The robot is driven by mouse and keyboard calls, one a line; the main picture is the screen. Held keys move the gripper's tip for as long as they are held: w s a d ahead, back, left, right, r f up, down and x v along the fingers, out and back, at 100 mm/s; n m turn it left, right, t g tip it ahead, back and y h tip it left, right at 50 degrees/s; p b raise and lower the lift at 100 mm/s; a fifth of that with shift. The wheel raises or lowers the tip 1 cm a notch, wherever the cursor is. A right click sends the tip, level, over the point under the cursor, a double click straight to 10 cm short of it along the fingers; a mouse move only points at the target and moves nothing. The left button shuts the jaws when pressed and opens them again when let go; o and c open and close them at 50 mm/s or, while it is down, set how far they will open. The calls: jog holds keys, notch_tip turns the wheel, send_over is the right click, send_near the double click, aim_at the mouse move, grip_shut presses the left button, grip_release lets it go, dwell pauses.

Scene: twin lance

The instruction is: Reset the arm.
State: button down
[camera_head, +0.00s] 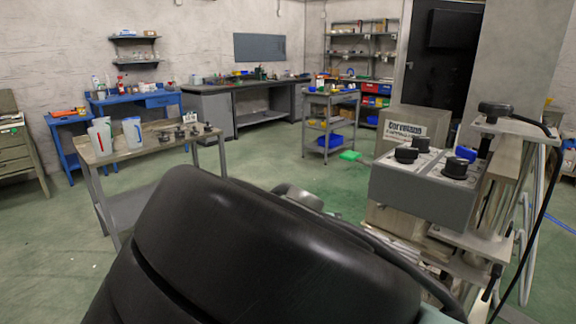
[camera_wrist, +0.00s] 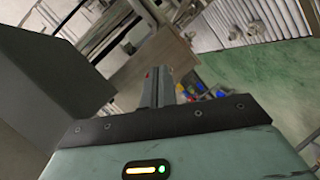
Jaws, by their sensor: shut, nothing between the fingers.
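My gripper (camera_wrist: 158,82) shows in the wrist view, at the middle of the picture. Its fingers are together, with nothing held between them. The wrist view is tilted, with green floor to the right of the fingers. A large black rounded part of my own arm fills the lower middle of the head view. My gripper cannot be made out in the head view.
A grey control box with black knobs (camera_head: 423,196) stands close on the right, by a cardboard box (camera_head: 418,124). A table with two jugs (camera_head: 168,147) stands left. A grey trolley (camera_head: 331,98) and workbench (camera_head: 206,97) are farther back. Green floor (camera_head: 283,160) lies open between.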

jog(key=s+d+f+n+g+y+p, duration=0.1)
jog(key=s+f+g+y, duration=0.15)
jog(key=s, duration=0.35)
jog(key=s+d+f+n+g+y, duration=0.1)
jog(key=s+d+f+g+y, duration=0.1)
jog(key=s+g+y, duration=0.3)
jog(key=s+a+r+n+y+p, duration=0.1)
jog(key=s+r+n+y, duration=0.1)
jog(key=s+r, duration=0.4)
jog(key=s+a+r+n+y+p, duration=0.1)
jog(key=s+r, duration=0.4)
jog(key=s, duration=0.6)
jog(key=a+n+t+y, duration=0.1)
jog(key=y, duration=0.1)
jog(key=shift+r+n+y, duration=0.35)
jog(key=shift+n, duration=0.05)
